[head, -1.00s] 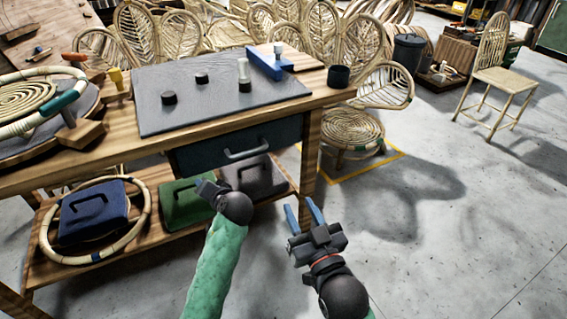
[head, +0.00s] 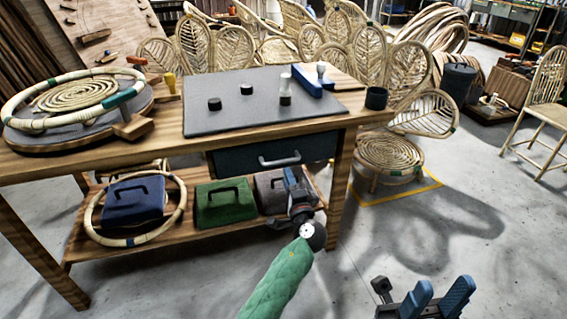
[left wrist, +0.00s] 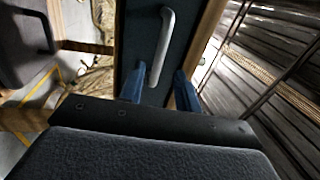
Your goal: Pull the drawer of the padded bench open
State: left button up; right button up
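The padded bench (head: 215,128) has a dark drawer (head: 235,163) under its grey pad, with a light grey bar handle (head: 280,160). The drawer front looks flush with the bench. My left gripper (head: 294,180) is just below and in front of the handle in the head view. In the left wrist view its blue fingers (left wrist: 159,90) are apart, with the drawer front (left wrist: 138,35) ahead and the handle (left wrist: 161,45) beyond the fingertips, not clearly between them. My right gripper (head: 440,292) is open and empty at the lower right, away from the bench.
A lower shelf carries a blue case (head: 133,200), a green case (head: 225,203) and a dark case (head: 268,190) close under the drawer. A rattan chair (head: 392,152) stands right of the bench. The floor in front is clear.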

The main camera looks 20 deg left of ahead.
aim_at(281, 162)
pick_arm(q)
jog(key=shift+b+x, duration=0.3)
jog(key=shift+x, duration=3.65)
jog(key=shift+c, duration=0.4)
jog(key=shift+f, duration=0.1)
grip_shut()
